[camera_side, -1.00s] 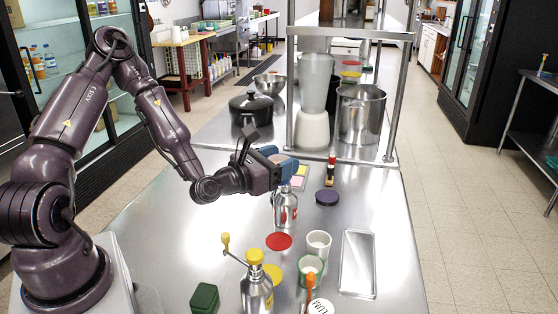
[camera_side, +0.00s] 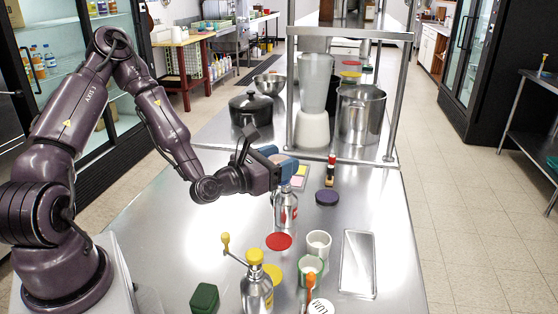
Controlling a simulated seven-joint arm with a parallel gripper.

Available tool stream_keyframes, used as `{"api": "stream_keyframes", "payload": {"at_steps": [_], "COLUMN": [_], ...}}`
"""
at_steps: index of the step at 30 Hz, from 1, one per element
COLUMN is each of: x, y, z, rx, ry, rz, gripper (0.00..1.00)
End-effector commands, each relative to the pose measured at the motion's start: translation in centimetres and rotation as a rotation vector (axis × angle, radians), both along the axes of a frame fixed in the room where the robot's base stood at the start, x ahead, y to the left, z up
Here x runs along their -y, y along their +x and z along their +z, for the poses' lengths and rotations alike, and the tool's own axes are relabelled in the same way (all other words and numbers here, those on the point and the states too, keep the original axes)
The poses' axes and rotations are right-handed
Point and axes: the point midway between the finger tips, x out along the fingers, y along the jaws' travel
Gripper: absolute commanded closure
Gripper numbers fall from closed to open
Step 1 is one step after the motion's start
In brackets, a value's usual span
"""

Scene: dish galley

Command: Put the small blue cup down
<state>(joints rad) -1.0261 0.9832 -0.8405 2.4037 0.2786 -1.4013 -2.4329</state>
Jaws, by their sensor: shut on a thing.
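The small blue cup (camera_side: 287,168) is at the end of my gripper (camera_side: 280,166), held in the air over the steel counter. My gripper is shut on it, and the fingers and wrist hide part of it. A steel bottle (camera_side: 286,212) stands just below the cup in the picture; I cannot tell how far apart they are in depth.
A white cup (camera_side: 318,244), a green-and-white cup (camera_side: 311,269) and a steel tray (camera_side: 358,280) stand at the front right. A dark green block (camera_side: 204,297) is at the front. A blender (camera_side: 314,125) and pots stand behind. The counter's left middle is clear.

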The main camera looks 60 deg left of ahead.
Motion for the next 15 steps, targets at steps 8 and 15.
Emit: {"api": "stream_keyframes", "payload": {"at_steps": [8, 15], "x": [2.0, 6.3], "y": [0.5, 1.2], "z": [0.4, 1.3], "rx": [0.002, 0.002], "ry": [-0.001, -0.001], "rz": [-0.034, -0.104], "gripper": [0.72, 0.72]}}
